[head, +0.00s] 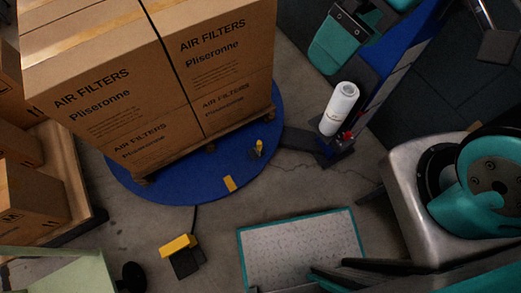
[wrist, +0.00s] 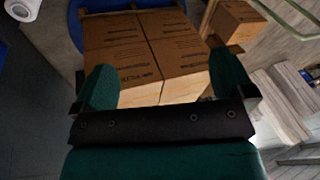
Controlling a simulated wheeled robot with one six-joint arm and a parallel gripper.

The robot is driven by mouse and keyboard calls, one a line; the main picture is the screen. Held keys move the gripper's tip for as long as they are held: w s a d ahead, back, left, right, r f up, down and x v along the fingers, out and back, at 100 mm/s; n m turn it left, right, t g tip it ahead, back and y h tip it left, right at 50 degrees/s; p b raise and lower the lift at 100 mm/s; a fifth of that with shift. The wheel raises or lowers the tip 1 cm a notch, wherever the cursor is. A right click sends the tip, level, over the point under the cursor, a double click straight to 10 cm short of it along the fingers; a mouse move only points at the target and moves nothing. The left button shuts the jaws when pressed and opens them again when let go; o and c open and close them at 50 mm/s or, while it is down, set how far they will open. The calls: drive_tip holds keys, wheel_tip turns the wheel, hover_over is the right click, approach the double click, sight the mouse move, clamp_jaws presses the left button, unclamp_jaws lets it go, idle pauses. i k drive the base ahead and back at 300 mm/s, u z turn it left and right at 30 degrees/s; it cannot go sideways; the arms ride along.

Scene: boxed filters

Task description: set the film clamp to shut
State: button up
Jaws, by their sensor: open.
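A small dark fitting with a yellow tip, which looks like the film clamp (head: 258,148), sits on the blue turntable (head: 190,190) just in front of the stacked boxes. Its yellow part appears to stick up; it is too small to tell its exact setting. I cannot make it out in the wrist view. My gripper (wrist: 165,65) shows in the wrist view with its two teal fingers spread apart and nothing between them. It is high up, with the boxes behind the gap, apart from the clamp.
Air filter boxes (head: 110,100) stand on a pallet on the turntable. A white film roll (head: 340,108) stands right of them by a blue mast (head: 405,65). A yellow-topped pedal (head: 180,247) and a teal-edged panel (head: 300,250) lie in front. Bare floor separates them.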

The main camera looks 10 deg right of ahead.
sight(259, 142)
drive_tip(key=k, duration=1.3)
drive_tip(key=u, duration=0.55)
drive_tip(key=i, duration=0.95)
drive_tip(key=z, duration=0.5)
